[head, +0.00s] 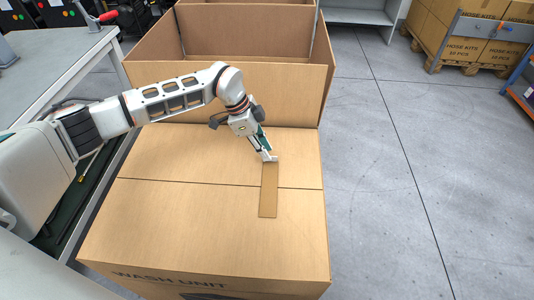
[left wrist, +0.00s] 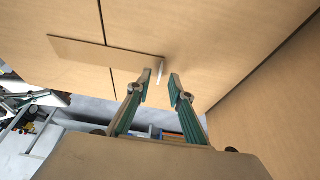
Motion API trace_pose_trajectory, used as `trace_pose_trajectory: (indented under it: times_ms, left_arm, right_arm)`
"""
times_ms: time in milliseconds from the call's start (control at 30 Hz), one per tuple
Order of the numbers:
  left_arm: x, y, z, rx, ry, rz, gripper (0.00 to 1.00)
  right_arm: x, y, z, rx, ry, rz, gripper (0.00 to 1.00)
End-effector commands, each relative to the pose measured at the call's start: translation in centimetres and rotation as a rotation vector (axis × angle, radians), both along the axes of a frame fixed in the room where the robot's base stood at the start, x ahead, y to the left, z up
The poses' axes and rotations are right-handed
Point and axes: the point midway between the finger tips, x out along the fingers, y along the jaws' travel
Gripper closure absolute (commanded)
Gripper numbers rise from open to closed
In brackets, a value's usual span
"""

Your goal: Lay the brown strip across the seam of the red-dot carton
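The brown strip (head: 269,190) lies across the seam of the closed carton (head: 180,222), right of its middle. I see no red dot on this carton; its front reads "WASH UNIT". In the left wrist view, the strip (left wrist: 85,50) crosses the dark seam line, and its near end is beside one fingertip. I cannot tell whether the strip is pressed flat everywhere. My left gripper (head: 268,158) is at the strip's far end, low over the carton top. In the left wrist view, my left gripper (left wrist: 163,82) has its fingers apart with nothing clamped between them. My right gripper is out of view.
An open carton (head: 245,92) stands directly behind, its front wall rising near my left gripper. A grey table (head: 50,75) and a dark conveyor (head: 92,205) are at left. Grey floor (head: 430,190) is clear at right. Stacked boxes (head: 465,45) stand at the back right.

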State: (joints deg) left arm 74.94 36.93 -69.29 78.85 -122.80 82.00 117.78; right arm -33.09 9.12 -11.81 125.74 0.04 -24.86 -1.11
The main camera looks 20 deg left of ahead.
Motion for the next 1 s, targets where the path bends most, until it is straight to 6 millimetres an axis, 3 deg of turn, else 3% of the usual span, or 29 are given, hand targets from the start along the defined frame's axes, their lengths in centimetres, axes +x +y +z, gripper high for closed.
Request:
trace_pose_trajectory:
  times_ms: [33,100,400,600,1000]
  left_arm:
    - [0.2,0.5,2.2,0.000,-0.015,0.002,0.79]
    - [0.1,1.1,3.6,0.001,-0.015,0.002,0.79]
    - [-0.6,2.9,8.0,0.001,-0.010,0.000,0.79]
    - [-0.8,3.5,8.9,0.000,-0.005,0.000,0.79]
    - [-0.9,3.5,8.9,0.000,-0.004,-0.001,0.79]
  right_arm:
    - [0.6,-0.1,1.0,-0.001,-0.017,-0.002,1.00]
    - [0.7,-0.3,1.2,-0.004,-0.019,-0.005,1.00]
    - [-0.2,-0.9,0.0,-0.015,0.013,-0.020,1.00]
    - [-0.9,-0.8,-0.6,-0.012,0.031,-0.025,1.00]
    - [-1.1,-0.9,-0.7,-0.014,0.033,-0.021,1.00]
